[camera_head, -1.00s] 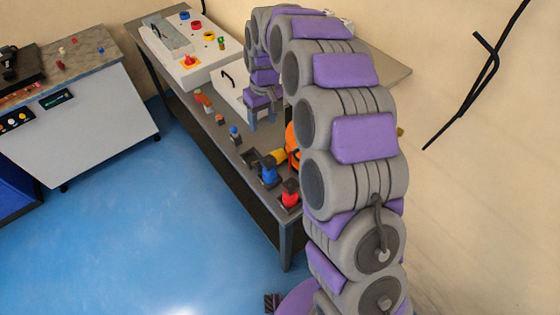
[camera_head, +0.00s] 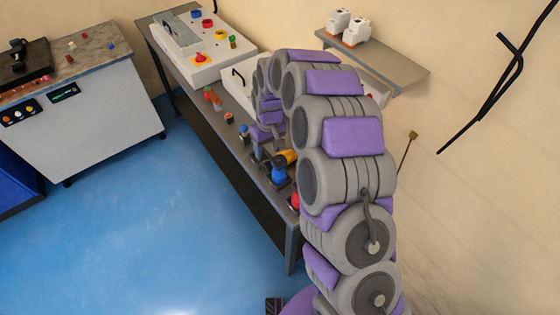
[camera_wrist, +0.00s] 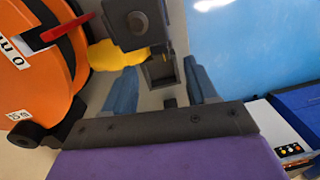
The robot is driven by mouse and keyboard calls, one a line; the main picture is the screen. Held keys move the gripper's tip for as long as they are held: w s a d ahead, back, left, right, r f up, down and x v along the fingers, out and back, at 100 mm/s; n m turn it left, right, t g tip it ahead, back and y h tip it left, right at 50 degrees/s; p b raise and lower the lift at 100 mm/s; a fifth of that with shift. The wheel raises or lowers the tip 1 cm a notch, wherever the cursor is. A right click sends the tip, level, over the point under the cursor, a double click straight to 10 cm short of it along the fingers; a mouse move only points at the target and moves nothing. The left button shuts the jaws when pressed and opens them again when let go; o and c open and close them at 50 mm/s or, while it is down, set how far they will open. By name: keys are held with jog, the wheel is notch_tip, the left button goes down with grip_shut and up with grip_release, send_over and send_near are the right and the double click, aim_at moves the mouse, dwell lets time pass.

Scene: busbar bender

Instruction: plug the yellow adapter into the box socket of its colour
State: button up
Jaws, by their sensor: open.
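The yellow adapter (camera_head: 288,157) is on the bench beside the blue adapter (camera_head: 279,174), partly hidden by my arm. In the wrist view its yellow part (camera_wrist: 115,56) shows at upper left, with a dark grey square block (camera_wrist: 138,24) at its right. A dark square holder with a hollow (camera_wrist: 160,70) lies behind the fingers. My gripper (camera_wrist: 160,90) is open, its blue fingers apart with nothing between them; the yellow part is ahead and to the left. The white box (camera_head: 233,85) on the bench is mostly behind my arm. Its sockets cannot be made out.
An orange reel (camera_wrist: 35,60) with a red lever stands close to the left of my gripper. A red adapter (camera_head: 295,200) is at the bench's near end. A control panel (camera_head: 205,50) is at the far end. A shelf (camera_head: 390,72) hangs on the wall. The blue floor (camera_head: 150,220) is clear.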

aim_at(268, 161)
jog(key=f, duration=0.2)
jog(key=a+f+b, duration=0.1)
jog(key=f, duration=0.1)
jog(key=shift+s, duration=0.15)
jog(key=shift+d+f, duration=0.15)
jog(key=shift+d, duration=0.65)
jog(key=c, duration=0.3)
jog(key=shift+a, duration=0.6)
jog(key=c, duration=0.4)
jog(key=shift+c, duration=1.7)
jog(key=shift+d, duration=0.35)
grip_shut()
